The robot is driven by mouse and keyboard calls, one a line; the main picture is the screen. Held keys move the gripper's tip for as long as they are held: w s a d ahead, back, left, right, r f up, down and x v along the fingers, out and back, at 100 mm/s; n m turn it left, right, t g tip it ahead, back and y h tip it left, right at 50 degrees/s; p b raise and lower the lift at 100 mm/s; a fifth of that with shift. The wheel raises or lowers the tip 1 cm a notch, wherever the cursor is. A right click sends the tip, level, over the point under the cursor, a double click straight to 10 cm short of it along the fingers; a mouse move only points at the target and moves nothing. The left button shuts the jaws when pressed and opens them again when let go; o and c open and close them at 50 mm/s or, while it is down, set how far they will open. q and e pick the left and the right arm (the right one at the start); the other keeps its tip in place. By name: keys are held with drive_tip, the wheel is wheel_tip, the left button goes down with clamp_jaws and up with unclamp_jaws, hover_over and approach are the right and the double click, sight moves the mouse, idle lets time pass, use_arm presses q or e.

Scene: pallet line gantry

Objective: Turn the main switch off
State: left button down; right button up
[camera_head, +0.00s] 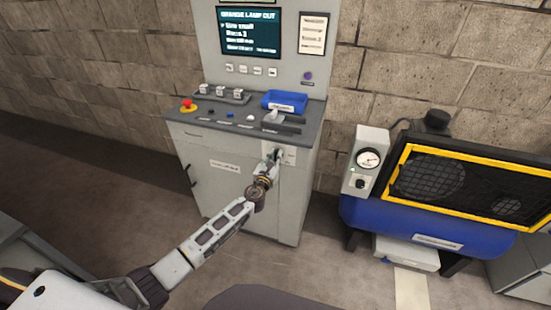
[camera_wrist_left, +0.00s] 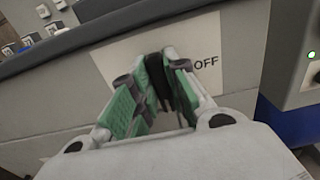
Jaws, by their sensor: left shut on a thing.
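The main switch (camera_wrist_left: 157,72) is a dark handle on a white plate (camera_wrist_left: 212,45) marked "OFF" on its right side. The plate is on the front of the grey control cabinet (camera_head: 232,162), near its top right corner. My left gripper (camera_wrist_left: 160,85) has its green-padded fingers on both sides of the dark handle and is shut on it. In the head view my left gripper (camera_head: 273,160) reaches the plate and hides most of the switch. The handle's exact angle is hard to tell. My right gripper is in neither view.
The cabinet's top holds a red emergency button (camera_head: 188,105), a blue tray (camera_head: 284,101) and small controls. A screen (camera_head: 249,33) stands above. To the right is a blue compressor (camera_head: 420,230) with a gauge box (camera_head: 366,158). Open floor lies left of the cabinet.

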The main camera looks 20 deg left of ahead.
use_arm(q)
drive_tip(key=shift+n, duration=0.4)
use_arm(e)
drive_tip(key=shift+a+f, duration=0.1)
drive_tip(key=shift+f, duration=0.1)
use_arm(q)
drive_tip(key=shift+n+b, duration=0.45)
drive_tip(key=shift+n, duration=0.05)
drive_tip(key=shift+a+f+n+b, duration=0.15)
drive_tip(key=shift+n+b, duration=0.2)
drive_tip(key=shift+n, duration=0.35)
drive_tip(key=shift+a+f+n+b, duration=0.15)
drive_tip(key=shift+n+b, duration=0.55)
drive_tip(key=shift+n, duration=1.8)
drive_tip(key=shift+a+f+n+b, duration=0.1)
drive_tip(key=shift+n+b, duration=0.6)
drive_tip(key=shift+n, duration=1.8)
drive_tip(key=shift+a+f+n+b, duration=0.15)
drive_tip(key=shift+n+b, duration=0.55)
drive_tip(key=shift+n, duration=1.8)
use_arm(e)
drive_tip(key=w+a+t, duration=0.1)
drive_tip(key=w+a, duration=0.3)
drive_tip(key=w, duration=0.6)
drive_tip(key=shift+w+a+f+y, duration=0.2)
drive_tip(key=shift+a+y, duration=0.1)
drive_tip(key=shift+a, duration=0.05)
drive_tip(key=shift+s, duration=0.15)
